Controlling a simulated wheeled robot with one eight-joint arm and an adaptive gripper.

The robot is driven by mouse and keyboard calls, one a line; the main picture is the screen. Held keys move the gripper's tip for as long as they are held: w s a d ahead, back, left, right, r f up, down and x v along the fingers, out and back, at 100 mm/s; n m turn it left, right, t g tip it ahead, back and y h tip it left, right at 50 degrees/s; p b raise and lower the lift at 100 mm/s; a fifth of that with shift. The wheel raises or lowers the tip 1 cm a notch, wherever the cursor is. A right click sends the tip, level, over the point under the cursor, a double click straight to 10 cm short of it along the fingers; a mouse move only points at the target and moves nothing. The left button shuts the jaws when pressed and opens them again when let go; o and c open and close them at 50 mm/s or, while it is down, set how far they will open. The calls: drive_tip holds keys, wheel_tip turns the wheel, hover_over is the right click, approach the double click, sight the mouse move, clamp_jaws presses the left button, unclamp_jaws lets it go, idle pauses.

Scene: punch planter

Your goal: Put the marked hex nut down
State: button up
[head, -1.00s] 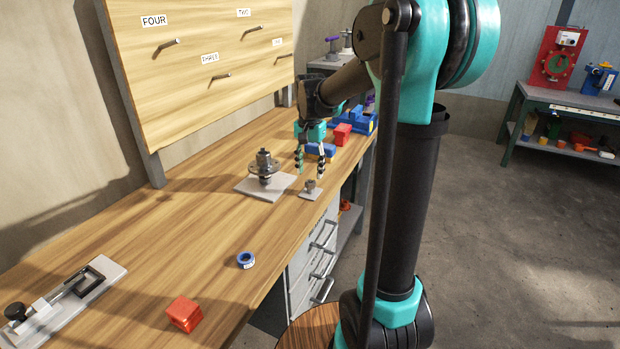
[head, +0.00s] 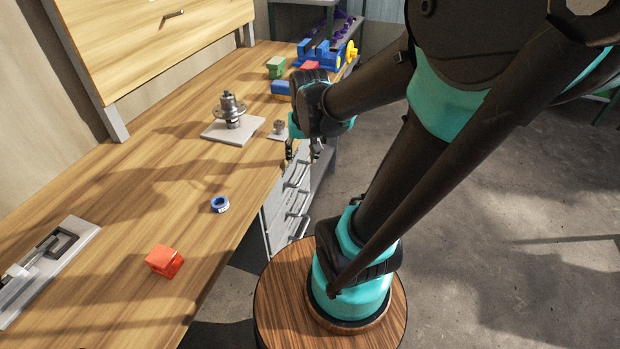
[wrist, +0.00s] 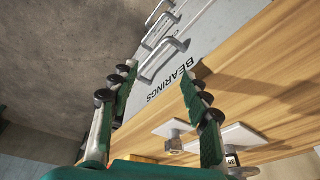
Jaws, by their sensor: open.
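A blue ring-shaped piece with a small white label (head: 220,204) lies flat on the bench near its front edge; I cannot tell if its outline is hexagonal. A small grey nut-like piece (head: 279,127) stands on a small pale plate (head: 273,137) farther back at the front edge. It also shows in the wrist view (wrist: 173,136). My gripper (head: 303,151) points down beside that plate, around the bench's front edge by the drawers. In the wrist view its fingers (wrist: 158,92) are spread with nothing between them. No nut shows in its grasp.
A flanged metal hub (head: 231,110) stands on a larger pale plate (head: 213,131) left of my gripper. Blue and green blocks (head: 276,67) lie behind. Drawer handles (head: 298,173) stick out below the edge.

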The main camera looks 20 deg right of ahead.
drive_tip(key=s+f+n+t, duration=0.1)
drive_tip(key=s+f+n, duration=0.1)
drive_tip(key=s+f, duration=0.3)
drive_tip(key=shift+s+d+f, duration=0.35)
drive_tip(key=shift+s+d, duration=0.05)
drive_tip(key=shift+s, duration=0.6)
